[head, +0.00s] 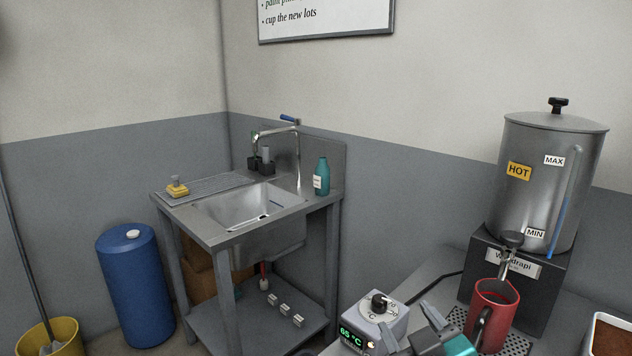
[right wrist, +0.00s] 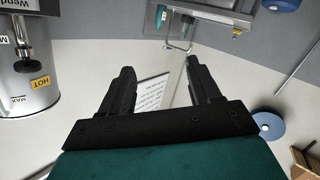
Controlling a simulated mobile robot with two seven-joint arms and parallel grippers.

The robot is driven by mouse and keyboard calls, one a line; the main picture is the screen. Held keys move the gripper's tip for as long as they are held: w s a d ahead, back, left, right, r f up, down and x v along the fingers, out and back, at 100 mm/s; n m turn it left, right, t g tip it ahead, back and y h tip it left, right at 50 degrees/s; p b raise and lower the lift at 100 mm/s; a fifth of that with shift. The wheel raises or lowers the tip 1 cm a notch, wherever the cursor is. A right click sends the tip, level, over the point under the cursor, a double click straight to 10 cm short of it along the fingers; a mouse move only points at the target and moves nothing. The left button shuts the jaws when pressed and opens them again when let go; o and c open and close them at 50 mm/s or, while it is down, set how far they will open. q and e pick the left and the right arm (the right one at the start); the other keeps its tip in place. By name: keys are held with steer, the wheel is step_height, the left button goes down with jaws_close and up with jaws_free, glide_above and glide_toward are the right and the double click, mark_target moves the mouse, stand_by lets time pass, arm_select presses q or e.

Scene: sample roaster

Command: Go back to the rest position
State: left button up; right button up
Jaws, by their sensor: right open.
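My right gripper (head: 408,322) is low in the head view, right of centre, just by the grey control box. Its teal body shows at the bottom edge. In the right wrist view its two dark fingers (right wrist: 160,68) stand wide apart with nothing between them. My left gripper is in neither view.
A red mug (head: 493,312) stands under the tap of the steel hot-water urn (head: 540,185). The grey control box (head: 381,318), reading 65 °C, is close to my right gripper. A sink (head: 250,215), blue barrel (head: 136,285) and yellow bucket (head: 62,336) stand further left. A brown-filled tray (head: 597,321) is at the right edge.

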steer(key=s+d+f+m+g+h, duration=0.15)
steer(key=s+d+f+g, duration=0.25)
steer(key=s+f+g, duration=0.55)
steer(key=s+d+f+m+g, duration=0.3)
steer(key=s+f, duration=0.4)
steer(key=s, duration=0.7)
steer(key=w+a+f+n+t+y+b, duration=0.1)
steer(key=w+a+f+t+y, duration=0.1)
steer(key=w+f+t, duration=0.5)
step_height(320, 180, down, 3)
steer(key=shift+w+a+f, duration=0.2)
steer(key=shift+w+a, duration=0.3)
steer(key=shift+w, duration=0.15)
